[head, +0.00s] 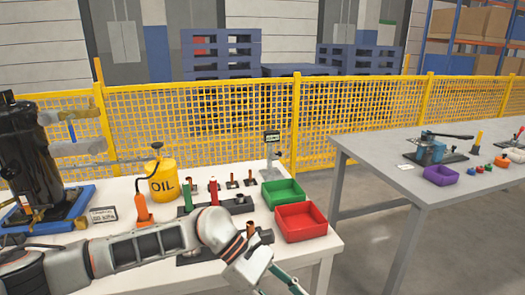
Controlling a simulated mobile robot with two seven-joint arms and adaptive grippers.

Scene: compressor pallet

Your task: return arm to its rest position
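My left arm (150,245) comes in from the left and stretches across the front of the white table. Its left gripper (280,284) is at the bottom edge of the head view, just off the table's front right corner and below the red bin (300,222). The gripper points down and to the right. One teal finger shows, and the rest is cut off by the frame, so I cannot tell whether it is open or shut. I see nothing held in the visible part. My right gripper is not in view.
The white table carries a black compressor (28,150) on a blue pallet (75,212), a yellow oil can (162,184), several upright tools and a green bin (283,192). A grey table (385,150) stands at right. A yellow fence (235,120) runs behind.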

